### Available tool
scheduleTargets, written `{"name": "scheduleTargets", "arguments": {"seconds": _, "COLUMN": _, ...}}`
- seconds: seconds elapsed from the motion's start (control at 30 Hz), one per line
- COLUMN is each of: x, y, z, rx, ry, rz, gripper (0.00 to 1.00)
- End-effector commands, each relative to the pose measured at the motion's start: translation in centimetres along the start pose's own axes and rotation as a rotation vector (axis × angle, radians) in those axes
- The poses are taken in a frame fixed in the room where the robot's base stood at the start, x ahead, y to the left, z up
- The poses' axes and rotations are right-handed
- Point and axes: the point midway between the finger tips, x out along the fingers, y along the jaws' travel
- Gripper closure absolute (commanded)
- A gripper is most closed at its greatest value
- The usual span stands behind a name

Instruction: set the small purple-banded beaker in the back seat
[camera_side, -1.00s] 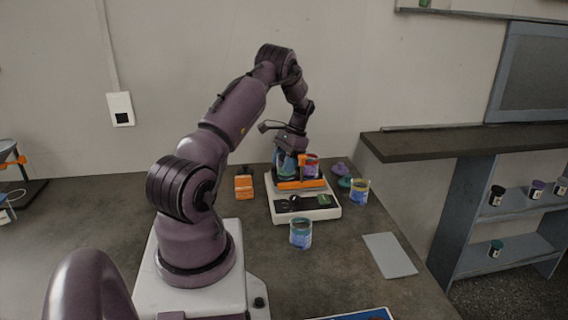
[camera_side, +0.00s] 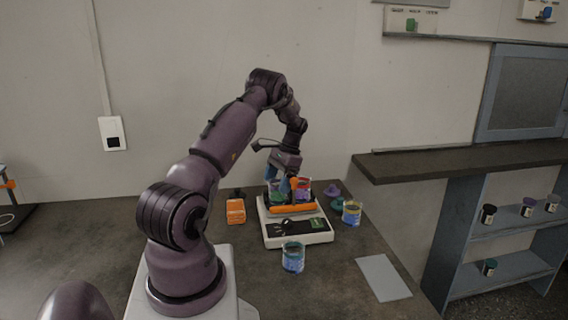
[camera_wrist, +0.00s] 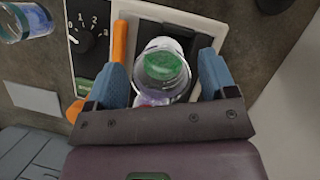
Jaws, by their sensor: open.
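A small clear beaker with green contents (camera_wrist: 165,67) and a purplish tint low on its side stands between my fingers in the wrist view. It sits over the dark seat area of the shaker (camera_side: 300,233). My gripper (camera_wrist: 160,85) is open, with one blue finger on each side of the beaker; firm contact cannot be told. In the side view my gripper (camera_side: 284,184) is at the left beaker on the shaker (camera_side: 277,196). A red-and-purple beaker (camera_side: 304,186) stands to its right, behind the orange clamp bar (camera_side: 293,208). The seats are mostly hidden.
A teal-rimmed blue beaker (camera_side: 293,258) stands in front of the shaker, and a yellowish one (camera_side: 352,213) to its right. An orange block (camera_side: 236,210) is on the left. A grey plate (camera_side: 384,277) lies front right.

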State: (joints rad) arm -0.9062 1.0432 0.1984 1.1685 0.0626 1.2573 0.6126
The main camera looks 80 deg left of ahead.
Motion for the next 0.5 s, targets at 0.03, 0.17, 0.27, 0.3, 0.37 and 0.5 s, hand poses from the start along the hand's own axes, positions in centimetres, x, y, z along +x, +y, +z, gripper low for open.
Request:
{"name": "scheduleTargets", "arguments": {"seconds": 0.03, "x": -1.2, "y": 0.0, "z": -0.1, "rx": 0.000, "ry": 0.004, "rz": -0.003, "gripper": 0.22}}
{"name": "scheduleTargets", "arguments": {"seconds": 0.17, "x": -4.2, "y": 0.0, "z": 0.0, "rx": 0.000, "ry": 0.005, "rz": -0.003, "gripper": 0.22}}
{"name": "scheduleTargets", "arguments": {"seconds": 0.27, "x": -6.2, "y": 0.0, "z": -0.1, "rx": 0.000, "ry": 0.004, "rz": -0.003, "gripper": 0.22}}
{"name": "scheduleTargets", "arguments": {"seconds": 0.3, "x": -7.0, "y": 0.0, "z": -0.1, "rx": 0.000, "ry": 0.004, "rz": -0.003, "gripper": 0.22}}
{"name": "scheduleTargets", "arguments": {"seconds": 0.37, "x": -7.9, "y": 0.0, "z": -0.1, "rx": 0.000, "ry": 0.003, "rz": -0.002, "gripper": 0.22}}
{"name": "scheduleTargets", "arguments": {"seconds": 0.5, "x": -9.5, "y": 0.0, "z": 0.0, "rx": 0.000, "ry": 0.002, "rz": -0.001, "gripper": 0.22}}
